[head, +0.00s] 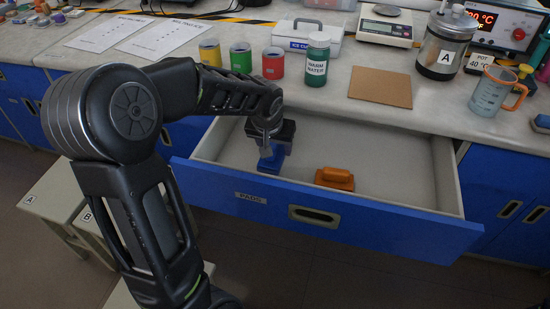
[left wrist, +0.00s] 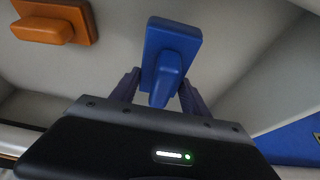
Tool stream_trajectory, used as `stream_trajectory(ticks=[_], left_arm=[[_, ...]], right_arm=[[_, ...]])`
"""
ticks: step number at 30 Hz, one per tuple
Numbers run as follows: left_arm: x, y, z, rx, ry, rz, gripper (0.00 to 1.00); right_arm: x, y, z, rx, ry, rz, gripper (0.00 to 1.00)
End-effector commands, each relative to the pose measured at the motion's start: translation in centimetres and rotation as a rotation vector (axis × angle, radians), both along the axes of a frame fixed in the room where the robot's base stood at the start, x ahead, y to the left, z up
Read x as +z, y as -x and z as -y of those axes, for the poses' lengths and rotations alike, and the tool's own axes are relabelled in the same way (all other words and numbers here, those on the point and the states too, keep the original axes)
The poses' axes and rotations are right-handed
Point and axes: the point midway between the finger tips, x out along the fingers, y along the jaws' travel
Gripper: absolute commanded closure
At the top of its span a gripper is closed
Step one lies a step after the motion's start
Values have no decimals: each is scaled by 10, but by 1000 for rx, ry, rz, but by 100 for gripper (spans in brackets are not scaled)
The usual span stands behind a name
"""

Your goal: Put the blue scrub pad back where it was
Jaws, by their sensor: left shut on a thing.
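The blue scrub pad (head: 270,160) is at the left end of the open drawer (head: 390,192) labelled PADS. It also shows in the left wrist view (left wrist: 173,45), a flat blue block with a raised grip. My left gripper (head: 273,143) reaches down into the drawer and is shut on the pad's grip, one finger on each side in the left wrist view (left wrist: 158,92). I cannot tell whether the pad touches the drawer floor. My right gripper is in neither view.
An orange scrub pad (head: 335,178) lies in the drawer to the right of the blue one. The drawer walls surround both, and its right part is clear. On the counter behind stand coloured cups (head: 273,63), a green WARM WATER bottle (head: 317,60) and a brown board (head: 380,87).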

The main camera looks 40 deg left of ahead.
Motion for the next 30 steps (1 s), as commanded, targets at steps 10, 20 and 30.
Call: stream_trajectory(ticks=[10,20,30], left_arm=[[-47,1,0,-1,0,-2,84],[-49,0,0,0,0,-1,84],[-49,0,0,0,0,-1,24]], right_arm=[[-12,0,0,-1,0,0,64],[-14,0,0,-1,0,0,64],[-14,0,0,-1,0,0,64]])
